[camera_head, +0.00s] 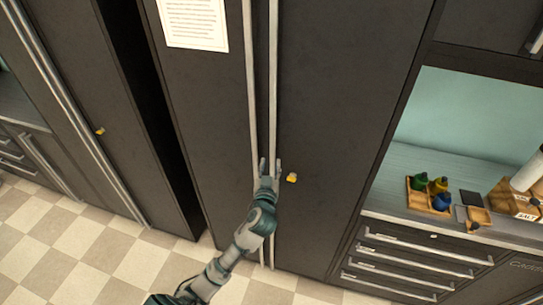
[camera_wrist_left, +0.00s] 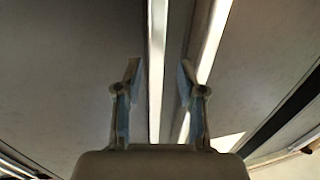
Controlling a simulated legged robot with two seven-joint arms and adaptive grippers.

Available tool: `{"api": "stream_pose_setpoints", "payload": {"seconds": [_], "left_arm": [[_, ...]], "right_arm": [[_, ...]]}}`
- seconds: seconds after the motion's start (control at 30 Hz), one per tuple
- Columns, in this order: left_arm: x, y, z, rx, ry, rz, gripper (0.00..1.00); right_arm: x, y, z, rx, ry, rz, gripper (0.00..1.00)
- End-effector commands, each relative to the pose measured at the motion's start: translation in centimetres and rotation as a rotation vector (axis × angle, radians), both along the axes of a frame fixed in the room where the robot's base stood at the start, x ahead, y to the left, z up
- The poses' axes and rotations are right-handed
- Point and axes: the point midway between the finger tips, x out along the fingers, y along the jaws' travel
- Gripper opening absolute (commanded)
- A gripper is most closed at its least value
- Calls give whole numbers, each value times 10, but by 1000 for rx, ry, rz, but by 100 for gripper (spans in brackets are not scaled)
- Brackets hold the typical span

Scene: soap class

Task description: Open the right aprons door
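The tall dark cabinet has a right door (camera_head: 335,95) and a left door (camera_head: 205,105), both looking closed. Each has a long vertical metal handle at the middle seam: the right handle (camera_head: 273,80) and the left handle (camera_head: 250,80). My left gripper (camera_head: 270,164) is open at the handles' lower part, its fingers pointing up in the head view, where the right handle runs down between the fingertips. In the left wrist view, one handle (camera_wrist_left: 157,50) lies between the open fingers (camera_wrist_left: 160,72); the other passes right of them. Contact cannot be told. My right gripper is not in view.
A yellow lock piece (camera_head: 291,178) sits on the right door. A counter (camera_head: 400,165) at right holds a tray of bottles and wooden boxes above drawers (camera_head: 420,262). Another dark cabinet (camera_head: 95,110) stands at left. The checkered floor (camera_head: 110,255) is clear at lower left.

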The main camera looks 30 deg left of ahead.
Motion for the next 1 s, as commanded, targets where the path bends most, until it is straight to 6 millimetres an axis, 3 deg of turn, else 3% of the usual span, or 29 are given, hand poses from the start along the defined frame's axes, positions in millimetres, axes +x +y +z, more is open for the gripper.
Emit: {"api": "stream_pose_setpoints", "payload": {"seconds": [0.23, 0.6, 0.63, 0.77, 0.8, 1.0], "left_arm": [[33, 14, 1, 2, 0, -1, 39], [39, 18, -1, -1, 0, -1, 39], [39, 18, -1, -1, 0, -1, 37], [39, 18, -1, 0, 0, -1, 4], [39, 18, -1, 0, 0, -1, 0], [39, 18, -1, 0, 1, 0, 0]], "right_arm": [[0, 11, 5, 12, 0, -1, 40], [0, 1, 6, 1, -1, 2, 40], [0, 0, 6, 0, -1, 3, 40], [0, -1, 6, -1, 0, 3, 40], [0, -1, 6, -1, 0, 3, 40], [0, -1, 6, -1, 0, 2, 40]]}}
